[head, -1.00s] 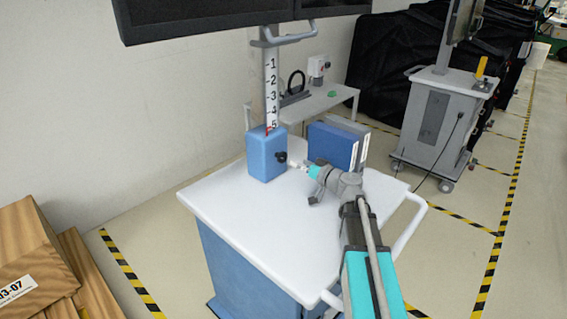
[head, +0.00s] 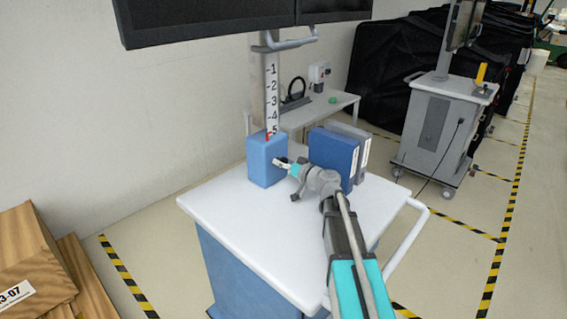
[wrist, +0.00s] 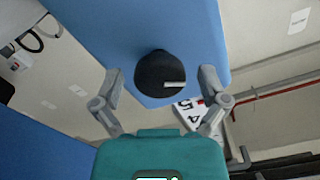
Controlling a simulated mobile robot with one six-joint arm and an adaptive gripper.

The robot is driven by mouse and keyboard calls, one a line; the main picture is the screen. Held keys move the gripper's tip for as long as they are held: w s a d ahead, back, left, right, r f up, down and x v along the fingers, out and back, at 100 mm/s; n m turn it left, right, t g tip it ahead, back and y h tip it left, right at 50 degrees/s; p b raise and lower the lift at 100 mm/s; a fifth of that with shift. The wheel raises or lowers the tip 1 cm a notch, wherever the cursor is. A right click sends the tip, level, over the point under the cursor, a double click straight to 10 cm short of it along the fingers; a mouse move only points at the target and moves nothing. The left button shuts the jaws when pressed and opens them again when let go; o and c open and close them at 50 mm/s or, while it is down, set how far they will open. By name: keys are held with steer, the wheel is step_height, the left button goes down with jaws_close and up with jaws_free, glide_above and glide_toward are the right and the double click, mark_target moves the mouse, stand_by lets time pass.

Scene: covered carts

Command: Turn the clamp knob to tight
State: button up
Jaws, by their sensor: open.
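The clamp knob (wrist: 160,74) is round and black with a light pointer line running toward the right in the wrist view. It sits on the side of the blue clamp block (head: 262,160), at the foot of the numbered column on the cart. My gripper (wrist: 159,82) is open, with one finger on each side of the knob and a gap visible at both sides. In the head view my gripper (head: 281,162) is at the block's right face and hides the knob. I cannot tell how deep the fingertips reach along the knob.
The column scale (head: 272,95) rises from the block, with a red mark near 5. Blue and grey binders (head: 335,158) stand close to my wrist on the white cart top (head: 255,225). A monitor (head: 220,20) hangs above. The front of the cart top is clear.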

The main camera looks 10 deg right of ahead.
steer(key=c, duration=1.1)
steer(key=shift+c, duration=0.2)
steer(key=shift+m, duration=0.3)
steer(key=m, duration=0.5)
steer(key=shift+m, duration=0.4)
steer(key=m, duration=0.6)
steer(key=shift+w+f+m, duration=0.1)
steer(key=shift+m, duration=0.3)
